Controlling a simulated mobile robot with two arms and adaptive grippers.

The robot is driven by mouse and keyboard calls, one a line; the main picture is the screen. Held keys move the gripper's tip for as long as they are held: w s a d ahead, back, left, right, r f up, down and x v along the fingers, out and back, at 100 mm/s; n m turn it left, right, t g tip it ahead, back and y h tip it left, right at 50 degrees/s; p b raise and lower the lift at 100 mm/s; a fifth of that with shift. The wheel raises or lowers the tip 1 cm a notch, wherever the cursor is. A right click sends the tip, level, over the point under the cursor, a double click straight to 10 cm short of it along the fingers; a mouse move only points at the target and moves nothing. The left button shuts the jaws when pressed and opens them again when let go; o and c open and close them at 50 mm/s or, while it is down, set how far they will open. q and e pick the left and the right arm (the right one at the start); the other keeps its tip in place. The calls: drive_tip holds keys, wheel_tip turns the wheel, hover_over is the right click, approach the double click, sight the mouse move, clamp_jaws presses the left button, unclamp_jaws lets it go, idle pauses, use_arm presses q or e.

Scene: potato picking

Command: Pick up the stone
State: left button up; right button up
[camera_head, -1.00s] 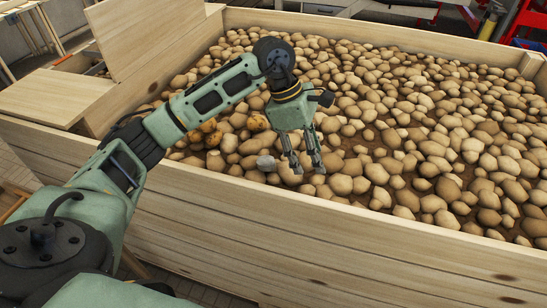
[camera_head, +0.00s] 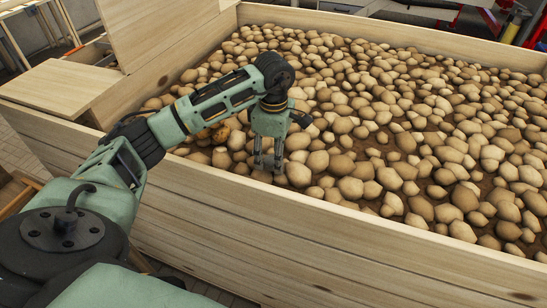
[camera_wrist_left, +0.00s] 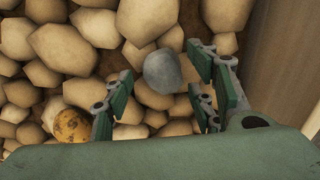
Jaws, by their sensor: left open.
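The stone (camera_wrist_left: 163,71) is a smooth grey lump among tan potatoes. In the left wrist view it lies between the open fingers of my left gripper (camera_wrist_left: 160,88), closer to the right-hand fingers, with no clear contact. In the head view my left gripper (camera_head: 268,165) points down into the crate near its front wall, fingertips low at the potatoes. There the fingers largely hide the stone. My right gripper is not in view.
The wooden crate (camera_head: 330,222) is full of potatoes (camera_head: 350,188). Its wall (camera_wrist_left: 285,50) rises close on the right in the wrist view. A spotted orange-brown potato (camera_wrist_left: 72,128) lies by the left-hand fingers. A wooden box (camera_head: 60,88) adjoins the crate at left.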

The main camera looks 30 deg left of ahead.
use_arm(q)
drive_tip(key=shift+f, duration=0.6)
drive_tip(key=c, duration=1.2)
drive_tip(key=shift+c, duration=0.2)
